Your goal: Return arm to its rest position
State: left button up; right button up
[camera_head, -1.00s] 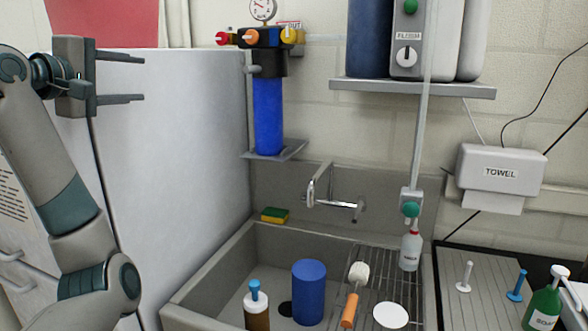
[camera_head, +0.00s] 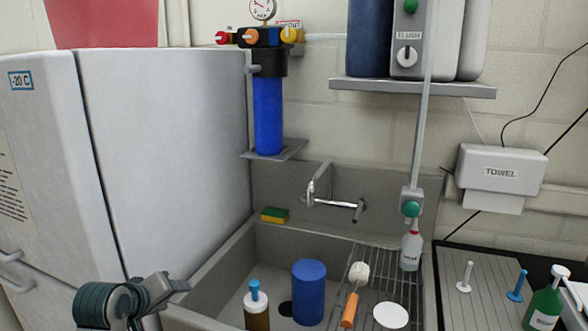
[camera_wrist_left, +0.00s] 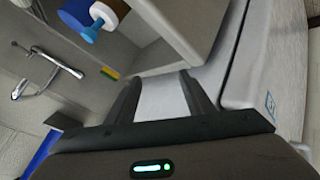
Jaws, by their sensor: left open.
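My left arm is low at the bottom left of the head view, with its left gripper (camera_head: 168,287) just in front of the sink's left front corner. In the left wrist view the two dark fingers of the left gripper (camera_wrist_left: 160,77) stand apart with nothing between them. The freezer's pale side (camera_wrist_left: 165,97) shows behind the gap. My right gripper is not in view.
The grey sink (camera_head: 208,270) holds a blue cylinder (camera_head: 309,292), a brown bottle with a blue top (camera_head: 257,312) and an orange-handled brush (camera_head: 351,305). A white freezer (camera_head: 170,150) stands at left. A sponge (camera_head: 274,215) lies on the sink's back ledge.

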pick_arm(q)
jog(key=s+d+f+m+g, duration=0.2)
jog(key=s+f, duration=0.7)
jog(key=f, duration=0.2)
jog(key=s+d+f+m+g, duration=0.15)
jog(key=s+f, duration=0.35)
jog(key=s, duration=0.6)
jog(key=s+d+f+m+g, duration=0.1)
jog(key=s+f+m, duration=0.3)
jog(key=s, duration=0.6)
jog(key=s+d+f+m+g, duration=0.2)
jog(key=s+f, duration=0.4)
jog(key=s, duration=0.5)
notch_tip(320, 180, down, 30)
jog(key=s+f+g+b, duration=0.1)
jog(key=s+a+f+g+y+b, duration=0.1)
jog(key=s+a+f, duration=0.2)
jog(key=s+f, duration=1.4)
jog(key=shift+s+a+f+b, duration=0.2)
jog(key=shift+s+f+b, duration=0.15)
jog(key=shift+s, duration=0.1)
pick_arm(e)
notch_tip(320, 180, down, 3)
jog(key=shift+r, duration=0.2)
